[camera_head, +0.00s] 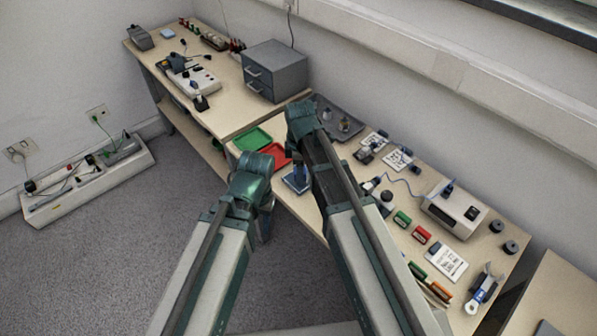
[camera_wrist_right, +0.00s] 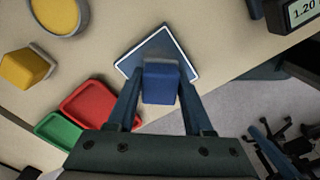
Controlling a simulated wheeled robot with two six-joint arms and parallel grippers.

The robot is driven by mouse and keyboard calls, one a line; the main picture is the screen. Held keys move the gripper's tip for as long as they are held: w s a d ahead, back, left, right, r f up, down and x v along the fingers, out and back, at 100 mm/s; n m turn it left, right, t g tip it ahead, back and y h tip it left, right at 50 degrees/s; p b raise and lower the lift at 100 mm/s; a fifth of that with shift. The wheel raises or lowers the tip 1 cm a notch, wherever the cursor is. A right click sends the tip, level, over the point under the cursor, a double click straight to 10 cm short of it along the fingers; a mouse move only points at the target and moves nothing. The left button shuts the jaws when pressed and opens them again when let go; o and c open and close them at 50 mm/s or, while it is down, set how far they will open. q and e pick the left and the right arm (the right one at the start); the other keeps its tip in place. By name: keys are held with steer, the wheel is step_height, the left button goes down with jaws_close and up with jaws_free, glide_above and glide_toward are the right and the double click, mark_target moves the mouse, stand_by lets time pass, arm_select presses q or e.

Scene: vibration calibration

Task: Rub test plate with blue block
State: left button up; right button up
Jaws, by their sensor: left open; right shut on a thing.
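The blue block (camera_wrist_right: 161,84) is held between the fingers of my right gripper (camera_wrist_right: 161,76) in the right wrist view. The test plate (camera_wrist_right: 150,47), a dark blue square with a pale border, lies on the bench under the block. The block covers the plate's near part; I cannot tell whether they touch. In the head view the plate (camera_head: 296,182) shows at the bench's front edge, below my right wrist, and the block is hard to make out. My left gripper (camera_head: 266,228) hangs open and empty in front of the bench, left of the plate.
A red tray (camera_wrist_right: 103,106) and a green tray (camera_wrist_right: 58,131) lie beside the plate. A grey drawer cabinet (camera_head: 276,71) and a dark tray (camera_head: 338,118) stand behind. A white device (camera_head: 453,209) and small parts fill the bench's right.

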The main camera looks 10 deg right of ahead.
mark_target(308, 186)
steer(key=shift+s+d+f, duration=0.1)
steer(key=shift+s+d, duration=0.4)
steer(key=shift+s, duration=0.25)
steer(key=shift+s+d, duration=0.5)
steer(key=shift+s, duration=0.2)
step_height(308, 186, up, 6)
steer(key=p, duration=0.5)
steer(key=shift+p, duration=0.4)
step_height(308, 186, up, 3)
steer(key=p, duration=0.3)
steer(key=shift+w, duration=0.1)
